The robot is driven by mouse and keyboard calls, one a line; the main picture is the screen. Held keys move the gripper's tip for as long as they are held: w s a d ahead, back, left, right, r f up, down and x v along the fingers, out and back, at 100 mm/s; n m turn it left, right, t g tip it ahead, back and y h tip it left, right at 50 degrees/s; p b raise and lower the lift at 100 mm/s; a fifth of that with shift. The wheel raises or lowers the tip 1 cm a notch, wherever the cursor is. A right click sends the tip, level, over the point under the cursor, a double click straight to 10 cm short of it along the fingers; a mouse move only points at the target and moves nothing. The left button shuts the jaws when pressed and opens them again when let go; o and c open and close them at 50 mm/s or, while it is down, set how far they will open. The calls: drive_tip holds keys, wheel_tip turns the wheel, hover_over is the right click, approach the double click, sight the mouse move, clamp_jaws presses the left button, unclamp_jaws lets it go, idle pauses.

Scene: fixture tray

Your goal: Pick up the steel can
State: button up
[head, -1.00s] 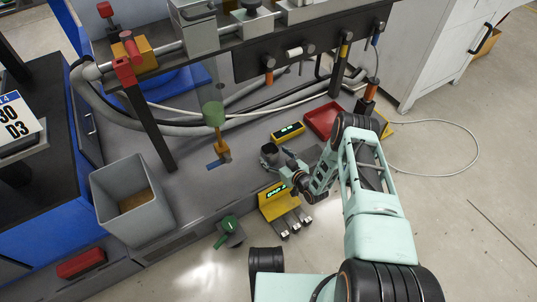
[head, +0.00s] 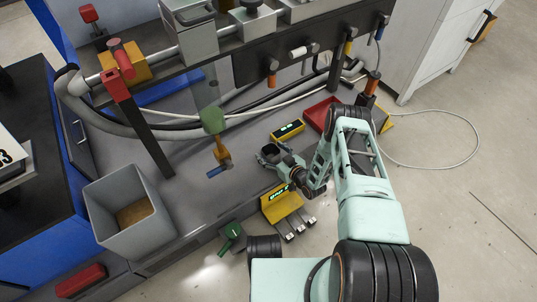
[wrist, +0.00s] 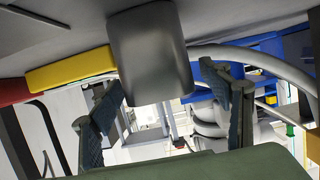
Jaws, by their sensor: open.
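The steel can is a dark grey cylinder (wrist: 150,55) at the top middle of the wrist view, against the grey worktop. In that view it appears upside down, between and beyond my two fingers. My gripper (wrist: 166,85) is open, with one finger to each side of the can and visible gaps.
A yellow block with a display (head: 288,131) and a red tray (head: 321,112) lie behind my gripper. A yellow unit with grey prongs (head: 283,203) is in front. A rail with hoses runs behind.

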drive_tip(key=c, duration=1.3)
drive_tip(key=shift+r, duration=0.15)
